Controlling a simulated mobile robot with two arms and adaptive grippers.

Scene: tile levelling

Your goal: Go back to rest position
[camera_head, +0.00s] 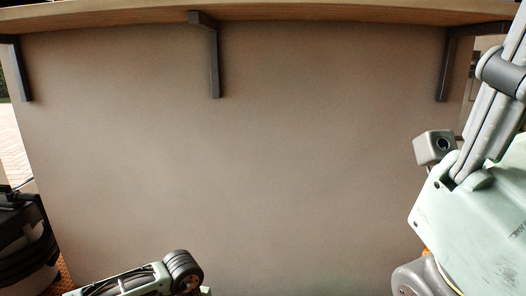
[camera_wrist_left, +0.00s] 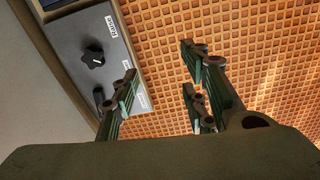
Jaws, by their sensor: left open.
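My left gripper (camera_wrist_left: 162,92) shows in the left wrist view with its green fingers spread apart and nothing between them. It hangs over an orange grid surface (camera_wrist_left: 165,30). A grey panel (camera_wrist_left: 65,40) with a black knob (camera_wrist_left: 93,56) and white labels lies to the left of the fingers. In the head view a part of my own arm enters at the bottom, but the left gripper's fingers do not show there. My right gripper is not in view.
A wooden counter top (camera_head: 300,14) on dark brackets (camera_head: 213,60) runs along the top of the head view, above a plain brown-grey panel (camera_head: 260,140). A dark, rounded object (camera_head: 22,235) stands at the lower left. My own arm parts fill the right side.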

